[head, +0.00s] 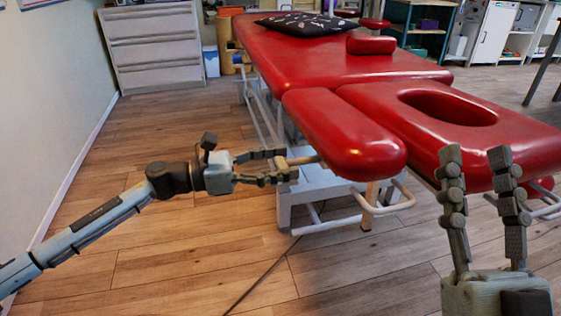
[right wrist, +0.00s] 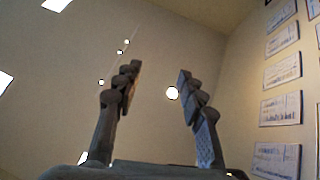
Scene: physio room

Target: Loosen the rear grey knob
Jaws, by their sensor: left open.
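The red treatment table (head: 340,60) fills the middle and right of the head view, with a face hole and a red armrest pad (head: 345,135) at its near end. My left gripper (head: 290,165) is open beside the frame, left of the armrest pad. A pale beige bar (head: 305,160) under the pad reaches toward its fingertips; I cannot tell whether they touch. I cannot make out a grey knob; it may be hidden or too small. My right gripper (head: 477,160) is open and empty, fingers upward, in front of the near end. The right wrist view (right wrist: 158,85) shows nothing between its fingers.
A white metal frame (head: 300,195) and a looped tube (head: 385,205) stand below the armrest pad. A dark cable (head: 262,277) lies on the wooden floor. A patterned pillow (head: 306,24) lies on the table. A drawer cabinet (head: 155,50) stands at the back left. Floor on the left is clear.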

